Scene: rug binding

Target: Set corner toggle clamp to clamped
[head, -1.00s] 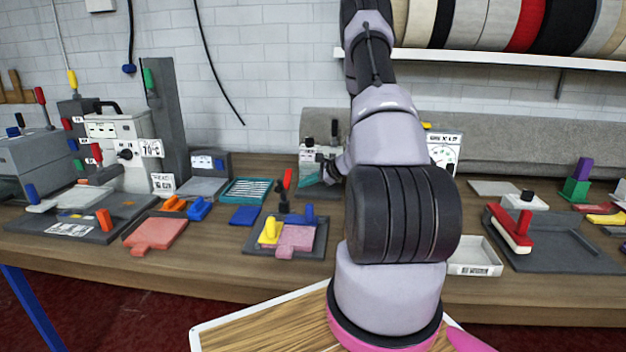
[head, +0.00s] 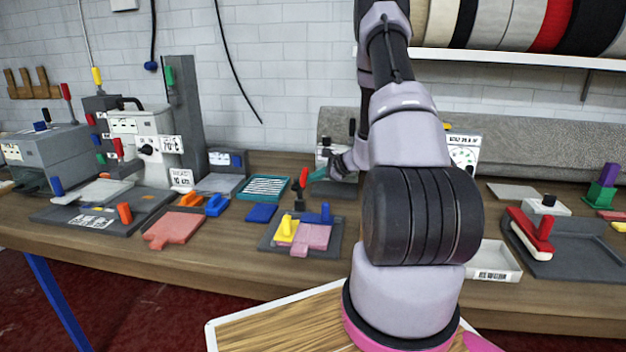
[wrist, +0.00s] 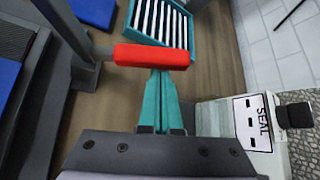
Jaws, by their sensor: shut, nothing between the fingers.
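The corner toggle clamp shows as a red-handled lever (head: 303,178) standing up on a dark mount, at the back of a grey fixture plate (head: 268,243). The plate also carries a yellow block (head: 286,229), a pink piece (head: 313,237) and a blue handle (head: 326,213). In the wrist view the red handle (wrist: 152,56) lies crosswise just beyond the fingertips. My gripper (wrist: 160,78) has its teal fingers together and empty. In the head view my gripper (head: 319,174) is just right of the red handle. Whether they touch, I cannot tell.
A teal slatted tray (head: 264,188) and a blue pad (head: 261,213) lie left of the clamp. A block labelled SEAL (wrist: 250,120) stands close by my gripper in the wrist view. A white tray (head: 493,268) stands at the right.

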